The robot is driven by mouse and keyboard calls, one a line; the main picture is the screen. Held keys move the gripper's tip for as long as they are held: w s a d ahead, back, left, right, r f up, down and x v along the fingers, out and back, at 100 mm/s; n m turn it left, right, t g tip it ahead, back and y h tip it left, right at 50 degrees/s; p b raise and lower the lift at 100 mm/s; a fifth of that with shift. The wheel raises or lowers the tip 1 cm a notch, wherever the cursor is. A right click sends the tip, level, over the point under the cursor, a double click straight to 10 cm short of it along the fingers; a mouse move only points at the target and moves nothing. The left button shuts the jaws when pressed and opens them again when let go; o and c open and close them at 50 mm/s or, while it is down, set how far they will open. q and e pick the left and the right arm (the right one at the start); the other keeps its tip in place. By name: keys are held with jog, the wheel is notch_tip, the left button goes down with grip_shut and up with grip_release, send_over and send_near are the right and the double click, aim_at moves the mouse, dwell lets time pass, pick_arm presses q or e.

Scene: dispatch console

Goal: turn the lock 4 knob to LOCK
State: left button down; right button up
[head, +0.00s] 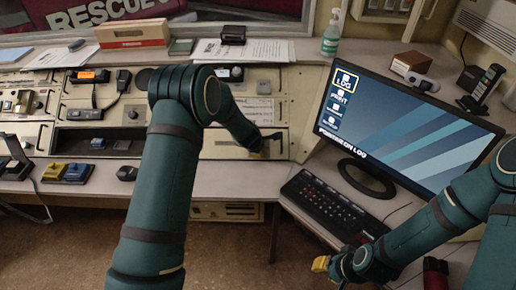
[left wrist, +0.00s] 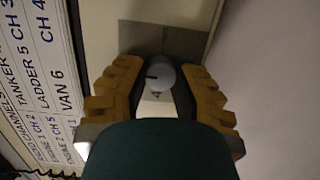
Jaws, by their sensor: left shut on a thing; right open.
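The lock 4 knob (left wrist: 161,75) is a small round grey knob with a dark pointer mark, which points left in the left wrist view. A "4" is partly visible on the pale plate (left wrist: 156,97) beside it. My left gripper (left wrist: 160,84) has its yellow-padded fingers on both sides of the knob and is shut on it. In the head view my left gripper (head: 271,142) is at the right end of the console panel, small and dark, and it hides the knob. My right gripper (head: 322,264) is open at the lower right, below the keyboard, away from the panel.
A monitor (head: 405,125) and black keyboard (head: 322,205) stand on the right desk. A channel list sheet (left wrist: 40,75) lies left of the knob in the left wrist view.

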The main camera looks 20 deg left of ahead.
dwell(0.3)
pick_arm(q)
jog(key=c, duration=0.7)
grip_release()
jog(key=shift+f, duration=0.1)
jog(key=v, duration=1.2)
